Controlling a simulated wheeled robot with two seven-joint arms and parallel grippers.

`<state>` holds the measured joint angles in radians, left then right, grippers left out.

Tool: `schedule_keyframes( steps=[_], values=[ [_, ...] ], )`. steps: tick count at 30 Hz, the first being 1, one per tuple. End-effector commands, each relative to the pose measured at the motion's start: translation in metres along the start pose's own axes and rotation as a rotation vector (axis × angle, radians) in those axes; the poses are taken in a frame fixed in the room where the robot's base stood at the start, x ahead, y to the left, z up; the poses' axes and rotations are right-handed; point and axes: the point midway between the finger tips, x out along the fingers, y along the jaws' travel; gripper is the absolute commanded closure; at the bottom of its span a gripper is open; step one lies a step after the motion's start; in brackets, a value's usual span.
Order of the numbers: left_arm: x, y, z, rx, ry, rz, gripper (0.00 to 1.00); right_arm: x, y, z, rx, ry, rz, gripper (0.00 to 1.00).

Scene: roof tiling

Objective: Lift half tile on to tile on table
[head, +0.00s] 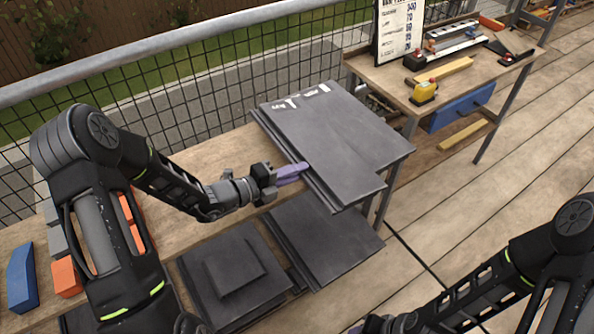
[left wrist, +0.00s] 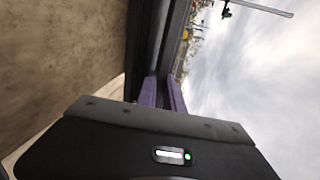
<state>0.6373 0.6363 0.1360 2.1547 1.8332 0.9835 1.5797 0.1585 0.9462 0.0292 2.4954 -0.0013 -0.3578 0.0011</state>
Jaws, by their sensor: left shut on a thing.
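Dark grey slate tiles (head: 352,130) lie flat on the wooden table, their near end reaching past its edge. Their outline is stepped at the near right corner, so a narrower piece seems to overlap a wider one; the seam between them is hard to see. My left gripper (head: 303,169) is shut on the left long edge of this slate, which I take to be the half tile. In the left wrist view, the purple fingers (left wrist: 162,92) close on a dark slate edge (left wrist: 150,40). My right gripper (head: 378,325) barely shows at the bottom edge; its jaws cannot be made out.
Lower down lie more dark tiles, a large one (head: 325,240) and a stack with a smaller piece (head: 235,265) on top. Orange and blue blocks (head: 20,278) lie at the left. A wire fence (head: 200,110) stands behind. A tool bench (head: 460,75) is at the back right.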

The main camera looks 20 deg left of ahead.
Motion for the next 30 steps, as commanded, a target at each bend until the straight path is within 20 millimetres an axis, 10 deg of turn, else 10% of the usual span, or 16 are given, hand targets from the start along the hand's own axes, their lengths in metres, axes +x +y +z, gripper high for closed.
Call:
schedule_keyframes(
  steps=[19,30],
  values=[
    [0.002,0.009,0.000,0.003,0.000,-0.003,1.00,0.004,0.002,0.000,0.000,0.000,0.000,0.64],
    [0.002,0.009,0.000,0.001,0.000,-0.001,0.63,0.004,0.001,0.000,0.000,0.000,0.000,0.64]
  ],
)
